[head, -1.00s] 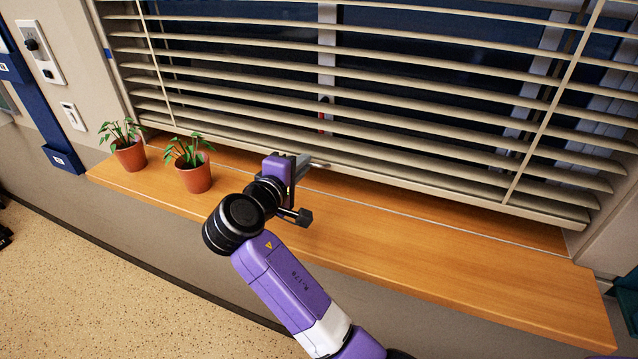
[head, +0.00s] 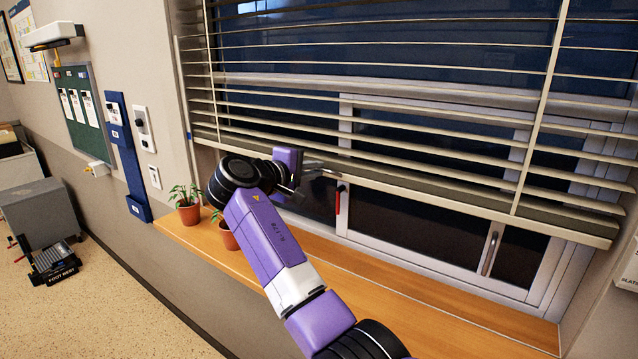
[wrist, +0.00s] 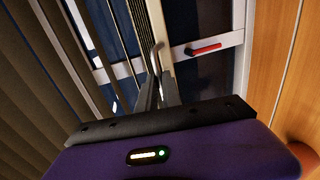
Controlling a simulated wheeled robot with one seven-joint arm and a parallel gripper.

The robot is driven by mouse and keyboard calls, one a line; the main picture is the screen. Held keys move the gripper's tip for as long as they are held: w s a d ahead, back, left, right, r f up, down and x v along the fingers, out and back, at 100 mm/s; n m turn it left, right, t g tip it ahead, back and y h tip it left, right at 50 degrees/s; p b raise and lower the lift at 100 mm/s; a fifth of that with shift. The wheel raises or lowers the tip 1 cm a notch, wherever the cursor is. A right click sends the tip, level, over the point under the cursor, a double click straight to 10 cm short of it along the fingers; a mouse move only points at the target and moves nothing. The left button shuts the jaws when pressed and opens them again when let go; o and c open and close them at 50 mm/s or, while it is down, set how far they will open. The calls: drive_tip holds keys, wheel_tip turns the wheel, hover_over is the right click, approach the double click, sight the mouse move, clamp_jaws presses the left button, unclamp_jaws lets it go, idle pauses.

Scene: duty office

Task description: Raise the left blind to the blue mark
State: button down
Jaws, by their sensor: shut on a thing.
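The cream slatted blind (head: 400,100) hangs in front of the window, its bottom rail (head: 560,227) well above the sill. A small blue mark (head: 188,136) shows on the left window jamb, close to the height of the rail's left end. The exact gap between them is too small to tell.
Potted plants stand on the wooden sill (head: 400,290); one pot (head: 189,214) is clear, the other is partly behind my arm. A red window handle (head: 339,199) shows below the rail, also in the wrist view (wrist: 206,49). A blue wall strip (head: 128,160) is at left.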

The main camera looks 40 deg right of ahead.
drive_tip(key=shift+r, duration=0.4)
drive_tip(key=c, duration=1.5)
unclamp_jaws()
drive_tip(key=shift+c, duration=0.2)
drive_tip(key=b+v, duration=0.2)
drive_tip(key=v, duration=0.5)
drive_tip(key=shift+a, duration=0.4)
drive_tip(key=shift+s, duration=0.1)
